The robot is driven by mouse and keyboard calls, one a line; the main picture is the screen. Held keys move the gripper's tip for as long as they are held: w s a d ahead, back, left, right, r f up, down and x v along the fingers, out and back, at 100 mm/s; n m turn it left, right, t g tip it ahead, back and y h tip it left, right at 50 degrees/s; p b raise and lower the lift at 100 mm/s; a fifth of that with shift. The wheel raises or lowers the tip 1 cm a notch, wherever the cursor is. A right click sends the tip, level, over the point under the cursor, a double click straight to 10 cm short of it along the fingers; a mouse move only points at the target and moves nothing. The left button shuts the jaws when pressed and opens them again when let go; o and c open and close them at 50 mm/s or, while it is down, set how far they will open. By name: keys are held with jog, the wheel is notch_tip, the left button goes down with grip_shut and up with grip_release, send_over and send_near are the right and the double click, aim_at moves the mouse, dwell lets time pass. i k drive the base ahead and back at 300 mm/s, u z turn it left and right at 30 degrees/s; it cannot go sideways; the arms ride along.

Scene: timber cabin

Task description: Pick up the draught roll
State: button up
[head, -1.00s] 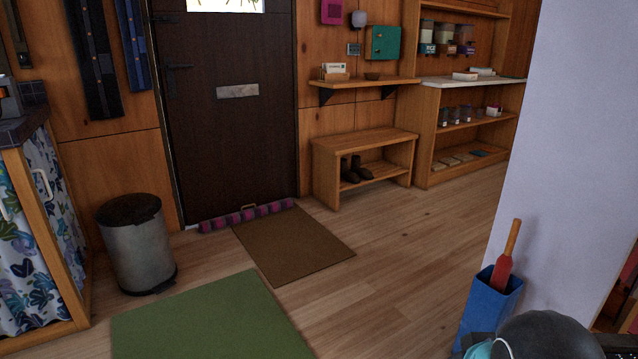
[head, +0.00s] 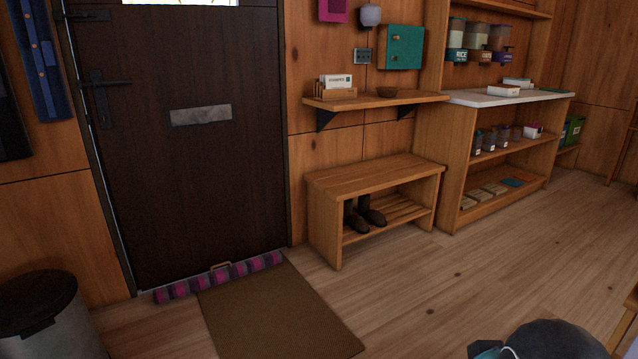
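The draught roll (head: 178,291) is a long striped roll in purple and pink with a tan handle (head: 221,266) at its middle. It lies on the floor along the foot of the dark door (head: 190,190), at the far edge of the brown mat. A rounded dark part of my arm (head: 553,341) shows at the bottom right, well away from the roll. My gripper's fingers are not visible.
A brown doormat (head: 272,315) lies in front of the roll. A metal bin (head: 45,325) stands at the lower left. A wooden bench (head: 375,175) with dark boots (head: 366,213) stands right of the door. The wooden floor (head: 450,275) in the middle right is clear.

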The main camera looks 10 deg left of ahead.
aim_at(170, 292)
jog(key=i, duration=2.95)
jog(key=u, duration=2.85)
jog(key=i, duration=1)
jog(key=u, duration=0.05)
